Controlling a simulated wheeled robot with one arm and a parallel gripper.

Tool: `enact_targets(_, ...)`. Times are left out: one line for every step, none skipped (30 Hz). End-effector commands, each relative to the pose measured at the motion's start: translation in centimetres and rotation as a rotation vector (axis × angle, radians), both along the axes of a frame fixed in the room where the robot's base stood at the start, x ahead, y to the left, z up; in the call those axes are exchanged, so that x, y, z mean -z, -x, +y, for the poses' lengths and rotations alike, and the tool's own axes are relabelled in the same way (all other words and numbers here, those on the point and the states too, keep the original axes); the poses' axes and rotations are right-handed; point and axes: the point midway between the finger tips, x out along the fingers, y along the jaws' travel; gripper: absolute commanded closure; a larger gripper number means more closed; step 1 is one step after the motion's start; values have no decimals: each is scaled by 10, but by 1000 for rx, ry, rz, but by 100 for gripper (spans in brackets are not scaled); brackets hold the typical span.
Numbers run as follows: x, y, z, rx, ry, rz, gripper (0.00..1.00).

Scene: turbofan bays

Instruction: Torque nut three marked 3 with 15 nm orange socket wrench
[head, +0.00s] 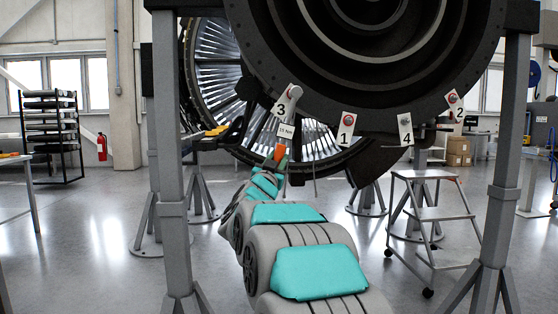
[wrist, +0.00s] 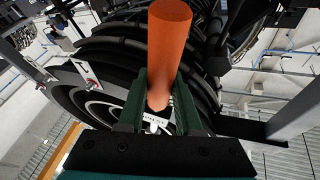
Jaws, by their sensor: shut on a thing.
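My gripper (head: 278,162) is shut on the orange handle of the socket wrench (head: 280,152), below the engine ring. The wrench stands roughly upright, with a white "15 Nm" label (head: 286,131) on it. Its grey upper end reaches the white tag marked 3 (head: 283,106) on the ring's lower left. Nut three is hidden there, and I cannot tell whether the socket sits on it. In the wrist view, the orange handle (wrist: 169,45) lies between the green fingers of my gripper (wrist: 162,85).
Tags 1 (head: 346,128), 4 (head: 405,129) and 2 (head: 455,105) hang along the dark engine ring (head: 375,100), to the right. Grey stand posts (head: 170,150) flank the engine. A step ladder (head: 432,215) stands at right. The floor at left is largely clear.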

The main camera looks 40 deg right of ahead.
Motion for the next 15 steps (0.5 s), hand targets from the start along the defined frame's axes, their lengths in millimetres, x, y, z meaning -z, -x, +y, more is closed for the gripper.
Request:
enact_targets(-3, -1, 3, -2, -8, -9, 100)
enact_targets(-3, -2, 4, -1, -14, -13, 100)
enact_targets(-4, -3, 5, -1, -21, -18, 100)
enact_targets(-5, -3, 6, -1, -27, -22, 100)
enact_targets(-5, -4, 7, -1, -34, -27, 100)
enact_targets(-6, -5, 9, -1, -41, -31, 100)
enact_targets(-6, -6, 10, -2, -47, -34, 100)
enact_targets(-6, -6, 11, 0, -52, -37, 100)
enact_targets(-6, -7, 12, 0, -59, -40, 100)
enact_targets(-6, -7, 13, -1, -63, -42, 100)
enact_targets(-6, -8, 13, -1, -67, -44, 100)
enact_targets(-6, -8, 14, -1, -72, -46, 100)
enact_targets(-6, -8, 14, -1, -74, -47, 100)
enact_targets(-6, -8, 14, -1, -76, -48, 100)
enact_targets(-6, -9, 15, -1, -77, -48, 100)
